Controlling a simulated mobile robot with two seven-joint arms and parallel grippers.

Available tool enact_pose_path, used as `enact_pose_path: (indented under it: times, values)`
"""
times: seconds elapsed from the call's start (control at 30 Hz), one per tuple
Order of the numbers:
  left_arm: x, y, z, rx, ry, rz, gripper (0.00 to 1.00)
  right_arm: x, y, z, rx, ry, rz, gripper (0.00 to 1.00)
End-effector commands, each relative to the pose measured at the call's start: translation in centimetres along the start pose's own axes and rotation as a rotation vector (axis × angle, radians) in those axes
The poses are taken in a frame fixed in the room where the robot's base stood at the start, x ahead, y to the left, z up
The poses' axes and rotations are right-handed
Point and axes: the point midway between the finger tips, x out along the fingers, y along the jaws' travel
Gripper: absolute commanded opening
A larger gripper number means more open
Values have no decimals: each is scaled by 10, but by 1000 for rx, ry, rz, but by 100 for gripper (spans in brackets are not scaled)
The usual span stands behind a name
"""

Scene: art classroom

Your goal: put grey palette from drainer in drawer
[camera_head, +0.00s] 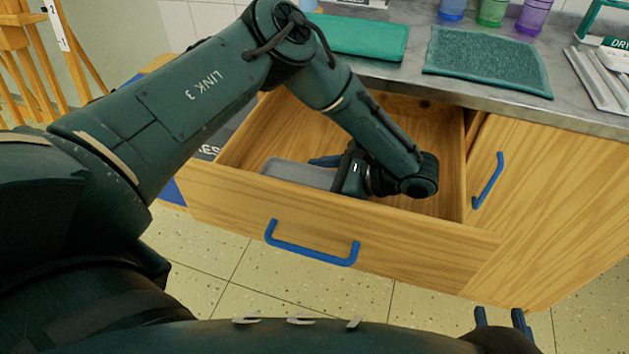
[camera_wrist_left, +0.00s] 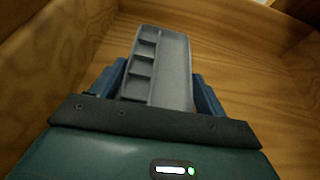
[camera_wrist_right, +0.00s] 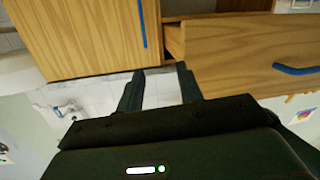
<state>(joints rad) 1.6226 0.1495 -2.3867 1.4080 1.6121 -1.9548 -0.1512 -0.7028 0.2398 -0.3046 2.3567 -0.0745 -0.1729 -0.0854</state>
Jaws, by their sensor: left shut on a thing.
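The grey palette (camera_head: 297,174) is inside the open wooden drawer (camera_head: 340,230). My left gripper (camera_head: 325,171) reaches down into the drawer and is shut on the palette. In the left wrist view the palette (camera_wrist_left: 172,65) lies between the two blue fingers, with its row of small compartments on the left side and a long flat well on the right. Whether it touches the drawer floor is hard to tell. My right gripper (camera_wrist_right: 160,85) is apart from the drawer, low at the right; its fingers are spread with nothing between them. The drainer (camera_head: 603,80) stands at the right end of the counter.
The counter (camera_head: 400,75) above the drawer holds a green folded cloth (camera_head: 360,38), a dark green mat (camera_head: 487,60) and several coloured cups. A cupboard door (camera_head: 550,200) with a blue handle is right of the drawer. The drawer's right part is clear.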

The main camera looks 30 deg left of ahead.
Motion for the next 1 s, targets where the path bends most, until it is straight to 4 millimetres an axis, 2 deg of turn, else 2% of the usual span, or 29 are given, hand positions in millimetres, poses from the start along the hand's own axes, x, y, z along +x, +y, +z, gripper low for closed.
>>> enact_pose_path:
  times: [0.27,0.3,0.57,0.87,1.0]
  values:
    - [1,0,-1,0,0,1,51,0,0,-1,1,-3,0,36]
    - [1,0,-2,-1,0,1,75,0,0,-1,1,-5,0,36]
    - [1,0,-2,-1,0,0,96,0,0,0,2,-5,-1,36]
    - [0,0,1,-1,0,0,96,0,0,0,1,-5,-1,36]
    - [-18,0,2,0,2,-1,96,-1,0,-2,4,-14,-2,36]
